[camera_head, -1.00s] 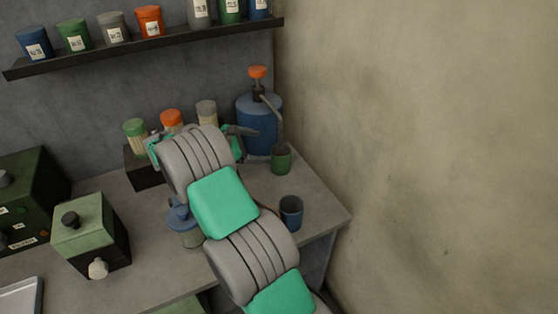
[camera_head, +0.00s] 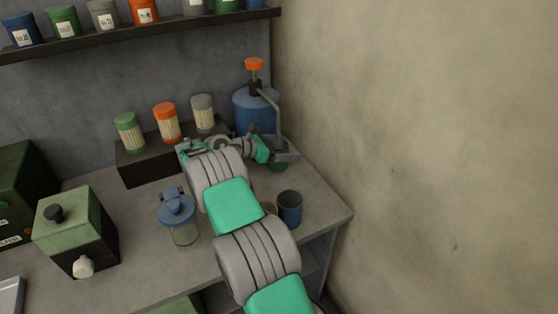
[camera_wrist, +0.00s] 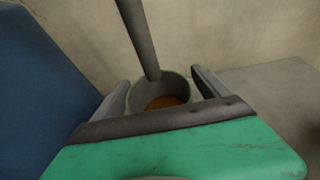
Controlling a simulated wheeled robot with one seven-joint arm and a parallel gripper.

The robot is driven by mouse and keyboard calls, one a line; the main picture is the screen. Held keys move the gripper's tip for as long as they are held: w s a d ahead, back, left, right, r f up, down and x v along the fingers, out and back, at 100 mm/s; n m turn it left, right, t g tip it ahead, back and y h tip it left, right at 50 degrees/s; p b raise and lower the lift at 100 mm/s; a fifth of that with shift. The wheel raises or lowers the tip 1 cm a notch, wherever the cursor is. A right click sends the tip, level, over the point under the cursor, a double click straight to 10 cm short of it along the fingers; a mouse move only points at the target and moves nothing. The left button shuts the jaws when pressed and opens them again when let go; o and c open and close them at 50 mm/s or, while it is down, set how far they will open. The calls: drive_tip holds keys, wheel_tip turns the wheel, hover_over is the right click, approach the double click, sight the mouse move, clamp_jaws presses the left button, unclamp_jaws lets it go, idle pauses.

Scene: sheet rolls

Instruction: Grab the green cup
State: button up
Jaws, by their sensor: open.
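The green cup (camera_head: 277,167) stands on the counter under the spout of the blue pump dispenser, mostly hidden by my gripper in the head view. In the wrist view the green cup (camera_wrist: 162,93) shows its rim and an orange-brown inside, with the grey spout coming down over it. My gripper (camera_wrist: 160,88) is open, with one finger on each side of the cup. I cannot tell whether the fingers touch it. In the head view my gripper (camera_head: 284,152) reaches in from the left at the cup.
The blue dispenser (camera_head: 254,110) with an orange top stands close behind. A dark blue cup (camera_head: 290,208) is near the counter's right edge. A lidded jar (camera_head: 179,218) stands left of my arm. Several shaker jars (camera_head: 168,122) stand on a dark block. The wall is close on the right.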

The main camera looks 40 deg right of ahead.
drive_tip(key=shift+c, duration=0.6)
drive_tip(key=shift+r, duration=0.1)
drive_tip(key=c, duration=1.6)
